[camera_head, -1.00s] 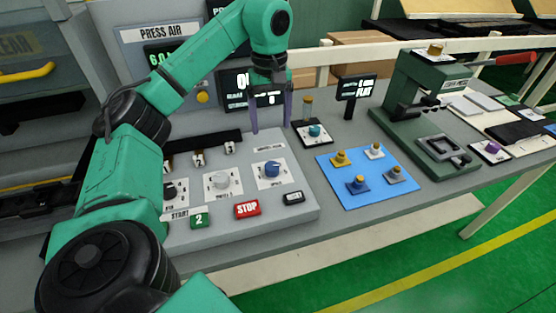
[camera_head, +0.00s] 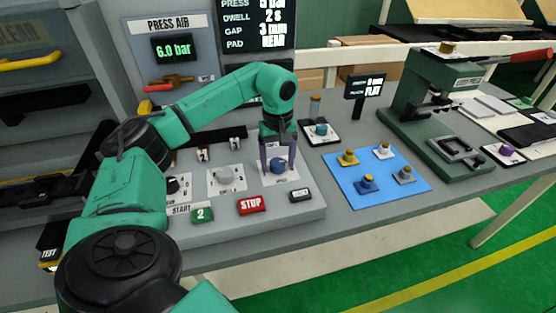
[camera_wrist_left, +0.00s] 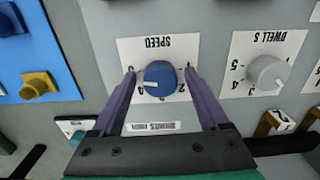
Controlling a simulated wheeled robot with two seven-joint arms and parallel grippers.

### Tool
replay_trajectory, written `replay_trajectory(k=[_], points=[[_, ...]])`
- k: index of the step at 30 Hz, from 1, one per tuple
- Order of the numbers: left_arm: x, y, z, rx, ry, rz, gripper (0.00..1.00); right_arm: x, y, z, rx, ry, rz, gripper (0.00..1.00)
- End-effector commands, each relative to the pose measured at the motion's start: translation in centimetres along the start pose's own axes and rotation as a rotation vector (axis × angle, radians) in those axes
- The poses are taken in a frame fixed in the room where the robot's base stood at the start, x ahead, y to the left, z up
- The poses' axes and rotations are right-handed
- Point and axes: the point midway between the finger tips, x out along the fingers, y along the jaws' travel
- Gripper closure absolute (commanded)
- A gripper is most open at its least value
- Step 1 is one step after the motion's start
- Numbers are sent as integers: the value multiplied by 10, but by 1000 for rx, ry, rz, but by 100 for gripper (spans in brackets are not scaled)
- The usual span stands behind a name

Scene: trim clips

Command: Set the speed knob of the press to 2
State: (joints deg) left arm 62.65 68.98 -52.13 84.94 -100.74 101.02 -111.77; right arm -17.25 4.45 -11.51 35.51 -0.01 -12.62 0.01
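The blue speed knob (camera_head: 277,167) sits on a white dial plate at the right of the grey control panel. In the left wrist view the knob (camera_wrist_left: 160,79) shows upside down under the word SPEED, with digits around it. A pale mark on the knob lies toward the left of that picture; the digit it points at is too small to tell. My left gripper (camera_head: 278,170) points down over the dial. In the wrist view its two purple fingers (camera_wrist_left: 160,92) stand on either side of the knob with gaps between. My right gripper is not in view.
The grey dwell knob (camera_head: 225,175) is beside the dial. The green 2 button (camera_head: 202,215) and red STOP button (camera_head: 251,204) lie in front. A blue mat (camera_head: 390,194) with several small knobbed parts and a green press (camera_head: 432,100) stand to the right.

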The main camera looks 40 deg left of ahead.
Motion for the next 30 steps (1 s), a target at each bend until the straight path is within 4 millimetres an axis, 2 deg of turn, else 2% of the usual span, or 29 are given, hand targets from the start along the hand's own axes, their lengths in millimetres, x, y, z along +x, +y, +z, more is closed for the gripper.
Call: replay_trajectory(k=[1,5,6,17,23,30], points=[[0,0,0,0,0,0,45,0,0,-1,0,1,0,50],[0,0,0,0,0,0,95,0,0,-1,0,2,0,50],[0,0,0,0,0,0,100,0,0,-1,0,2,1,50],[-1,0,0,-51,-1,0,100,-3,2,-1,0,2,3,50],[-2,1,0,-161,-2,0,100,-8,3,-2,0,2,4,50],[-3,2,0,-367,-2,0,100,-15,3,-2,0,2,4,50]])
